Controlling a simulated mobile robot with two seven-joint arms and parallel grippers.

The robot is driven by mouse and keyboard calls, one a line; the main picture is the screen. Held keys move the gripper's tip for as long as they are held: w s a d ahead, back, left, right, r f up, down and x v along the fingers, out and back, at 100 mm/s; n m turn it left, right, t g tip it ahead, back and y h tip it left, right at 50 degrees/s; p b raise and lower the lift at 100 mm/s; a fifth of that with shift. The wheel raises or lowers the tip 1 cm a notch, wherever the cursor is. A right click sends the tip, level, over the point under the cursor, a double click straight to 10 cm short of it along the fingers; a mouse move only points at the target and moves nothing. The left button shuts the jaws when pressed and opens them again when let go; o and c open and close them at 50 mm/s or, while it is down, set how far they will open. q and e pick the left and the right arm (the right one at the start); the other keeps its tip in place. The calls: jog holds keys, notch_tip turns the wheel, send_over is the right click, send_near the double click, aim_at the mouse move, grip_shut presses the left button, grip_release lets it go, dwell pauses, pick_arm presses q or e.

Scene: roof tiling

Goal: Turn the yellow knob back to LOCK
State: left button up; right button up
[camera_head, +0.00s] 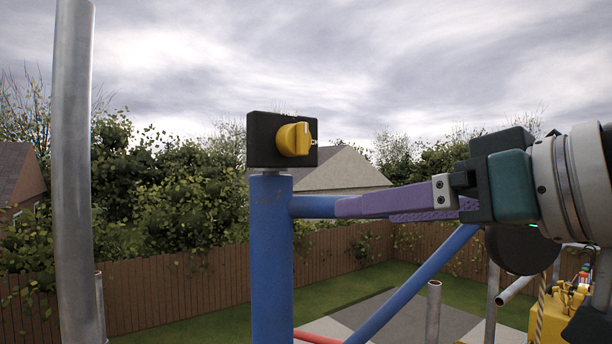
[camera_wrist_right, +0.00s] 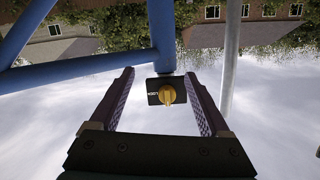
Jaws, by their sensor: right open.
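The yellow knob (camera_head: 294,139) sits on the face of a black box (camera_head: 264,152) on top of a blue post (camera_head: 271,262). In the right wrist view the knob (camera_wrist_right: 167,96) is ahead, between the finger lines, with a white label reading LOCK beside it on the box (camera_wrist_right: 155,85). My right gripper (camera_head: 340,209) comes in from the right with purple fingers. It is open and empty, below and right of the knob, apart from it. In the wrist view its two fingers (camera_wrist_right: 158,75) stand wide on either side of the box. My left gripper is not in view.
A blue horizontal pipe (camera_head: 313,206) and a blue diagonal brace (camera_head: 420,277) join the post near my right fingers. A grey metal pole (camera_head: 72,170) stands at the left. Yellow equipment (camera_head: 560,310) is at lower right. Open air surrounds the box.

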aim_at(307, 138)
notch_tip(307, 138, up, 7)
jog(key=w+a+n+t+y, duration=0.1)
jog(key=w+y, duration=0.1)
jog(key=x, duration=0.3)
jog(key=b+x, duration=0.1)
jog(key=x, duration=0.5)
jog(key=shift+a+r, duration=0.3)
jog(key=shift+a, duration=0.05)
grip_shut()
